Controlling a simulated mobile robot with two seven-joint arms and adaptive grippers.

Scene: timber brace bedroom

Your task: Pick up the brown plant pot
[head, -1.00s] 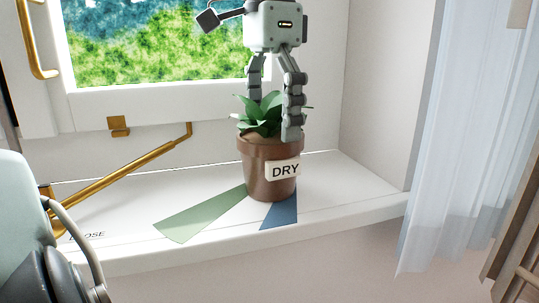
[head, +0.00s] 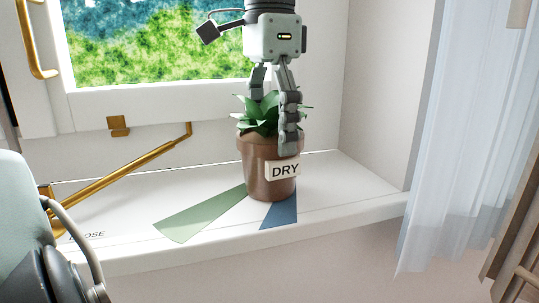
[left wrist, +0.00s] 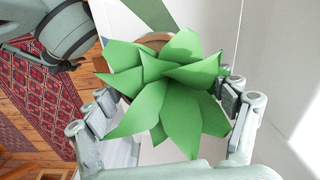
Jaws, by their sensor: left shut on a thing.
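The brown plant pot (head: 262,178) stands upright on the white window sill, with a green plant (head: 258,113) in it and a tag reading DRY on its front. My left gripper (head: 272,138) comes down from above, one finger in front of the pot's rim and the other behind the leaves; it is shut on the pot. In the left wrist view the leaves (left wrist: 170,95) fill the middle between the two fingers and hide most of the pot's rim (left wrist: 153,41). My right gripper is not in view.
The sill (head: 350,182) has a green strip (head: 200,215) and a blue strip (head: 279,214) by the pot. A brass window stay (head: 120,172) lies to the left. A sheer curtain (head: 430,150) hangs at right.

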